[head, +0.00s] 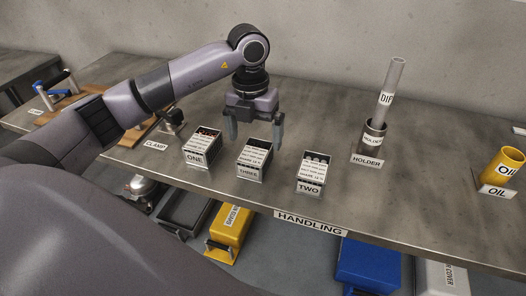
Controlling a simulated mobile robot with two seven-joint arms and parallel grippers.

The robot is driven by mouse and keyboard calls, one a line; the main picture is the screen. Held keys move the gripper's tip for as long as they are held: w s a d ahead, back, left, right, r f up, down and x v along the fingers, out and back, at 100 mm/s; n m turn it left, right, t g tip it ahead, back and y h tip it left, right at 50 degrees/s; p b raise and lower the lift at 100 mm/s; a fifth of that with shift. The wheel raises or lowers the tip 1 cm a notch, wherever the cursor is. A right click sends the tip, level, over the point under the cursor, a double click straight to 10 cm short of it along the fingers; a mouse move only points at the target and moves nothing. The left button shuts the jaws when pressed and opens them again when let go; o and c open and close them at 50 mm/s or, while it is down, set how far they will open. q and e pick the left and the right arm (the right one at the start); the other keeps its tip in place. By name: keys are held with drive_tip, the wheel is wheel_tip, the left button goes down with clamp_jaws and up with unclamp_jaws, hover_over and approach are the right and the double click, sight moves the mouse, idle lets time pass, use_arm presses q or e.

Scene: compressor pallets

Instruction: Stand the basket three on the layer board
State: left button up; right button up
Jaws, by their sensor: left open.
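Basket three (253,160) is a small dark metal box with a "THREE" label on its front and a printed white card inside. It stands upright on the grey handling table between basket one (202,147) and basket two (313,173). My left gripper (254,146) points down over basket three, its two fingers apart, one on each side of the basket's back part. I cannot tell whether the fingers touch it. My right gripper is not in view. I cannot make out a layer board for certain.
A holder (372,139) with a clear tube (391,85) stands right of the baskets. A yellow oil cup (501,168) is at the far right. A clamp (171,122) and a brown wooden board (112,128) are at left. Yellow and blue bins sit below the table.

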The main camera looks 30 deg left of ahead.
use_arm(q)
drive_tip(key=shift+w+a, duration=0.4)
drive_tip(key=shift+a, duration=0.05)
drive_tip(key=shift+s+a, duration=0.1)
drive_tip(key=shift+s, duration=0.05)
drive_tip(key=f, duration=0.5)
drive_tip(key=shift+d+f+p, duration=0.3)
drive_tip(key=shift+p, duration=0.05)
drive_tip(key=shift+f, duration=0.45)
drive_tip(key=shift+r, duration=0.1)
drive_tip(key=c, duration=1.6)
drive_tip(key=shift+o, duration=0.2)
wheel_tip(320, 180, up, 13)
wheel_tip(320, 180, up, 7)
drive_tip(key=p, duration=0.2)
hover_over(255, 151)
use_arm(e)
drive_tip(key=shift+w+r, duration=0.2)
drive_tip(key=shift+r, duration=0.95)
